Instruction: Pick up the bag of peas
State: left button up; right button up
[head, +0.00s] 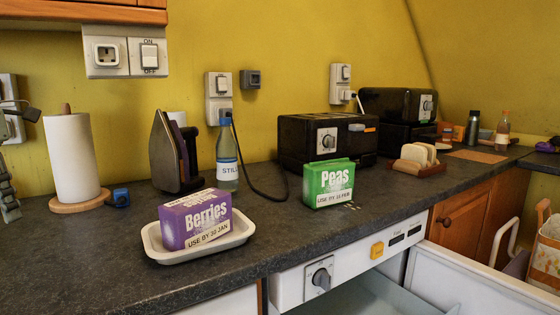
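The bag of peas (328,184) is a green, block-shaped pack with a white label, standing on the dark counter (270,250) in front of a black oven. Nothing touches it from above. A jointed grey part that looks like my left gripper (9,192) shows at the far left edge, cut off by the frame, far from the peas. Whether it is open or shut cannot be made out. My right gripper is not in view.
A purple berries pack (195,219) sits in a white tray (153,245) left of the peas. A bottle (227,160), iron (167,155) and paper roll (72,155) stand behind. An open white drawer (470,285) lies below.

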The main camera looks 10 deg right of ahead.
aim_at(324, 184)
jog(key=i+z, duration=0.1)
jog(key=z, duration=0.35)
jog(key=i+l+z, duration=0.1)
jog(key=z, duration=0.35)
jog(key=i+z, duration=0.1)
jog(key=z, duration=0.35)
jog(key=i+l+z, duration=0.15)
jog(key=i+j, duration=0.05)
